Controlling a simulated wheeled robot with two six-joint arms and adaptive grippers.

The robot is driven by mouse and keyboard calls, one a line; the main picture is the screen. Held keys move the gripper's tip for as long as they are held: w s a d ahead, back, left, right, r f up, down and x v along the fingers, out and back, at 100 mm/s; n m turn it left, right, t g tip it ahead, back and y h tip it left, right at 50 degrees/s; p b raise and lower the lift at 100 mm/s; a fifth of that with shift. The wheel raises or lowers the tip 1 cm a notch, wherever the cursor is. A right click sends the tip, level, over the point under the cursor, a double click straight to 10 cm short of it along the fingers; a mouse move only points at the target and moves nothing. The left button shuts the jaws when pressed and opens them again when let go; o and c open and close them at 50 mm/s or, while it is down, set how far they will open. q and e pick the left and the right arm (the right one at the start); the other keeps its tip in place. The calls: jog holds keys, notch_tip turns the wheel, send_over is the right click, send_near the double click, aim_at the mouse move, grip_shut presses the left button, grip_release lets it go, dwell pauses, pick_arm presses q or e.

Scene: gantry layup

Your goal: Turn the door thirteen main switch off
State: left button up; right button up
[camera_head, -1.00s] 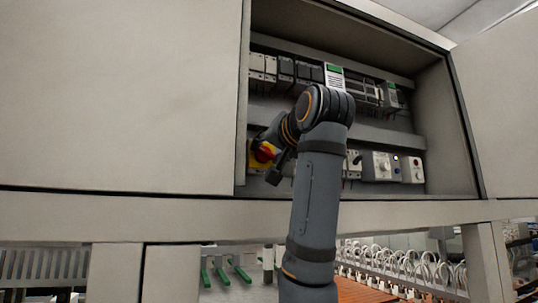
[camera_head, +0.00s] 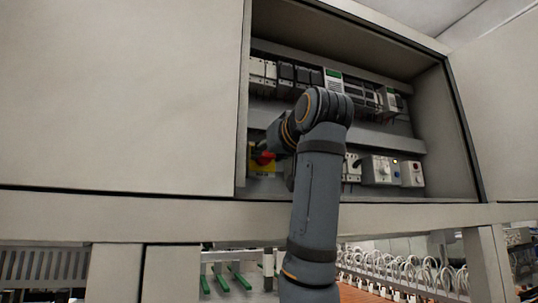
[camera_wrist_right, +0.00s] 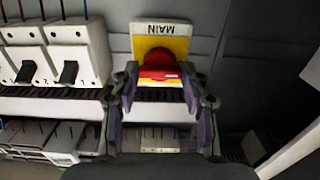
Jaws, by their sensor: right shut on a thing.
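The main switch has a red handle (camera_head: 263,158) on a yellow plate (camera_head: 262,171), at the lower left inside the open cabinet. In the right wrist view the red handle (camera_wrist_right: 158,73) lies crosswise on the yellow plate, and the plate's MAIN label (camera_wrist_right: 158,28) reads upside down. My right gripper (camera_wrist_right: 160,86) is shut on the red handle, one finger on each side of it. In the head view my right gripper (camera_head: 271,151) is partly hidden by its own wrist and covers part of the switch. My left gripper is in neither view.
Dark and pale breakers (camera_head: 285,72) line the upper rail. A control box with knobs (camera_head: 377,169) sits at the lower right inside the cabinet. In the wrist view, white breakers with black levers (camera_wrist_right: 70,60) stand left of the switch. Cabinet walls bound both sides.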

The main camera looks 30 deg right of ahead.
jog(key=shift+f, duration=0.15)
jog(key=o, duration=1.1)
jog(key=shift+o, duration=0.2)
jog(key=v, duration=0.7)
jog(key=shift+s, duration=0.25)
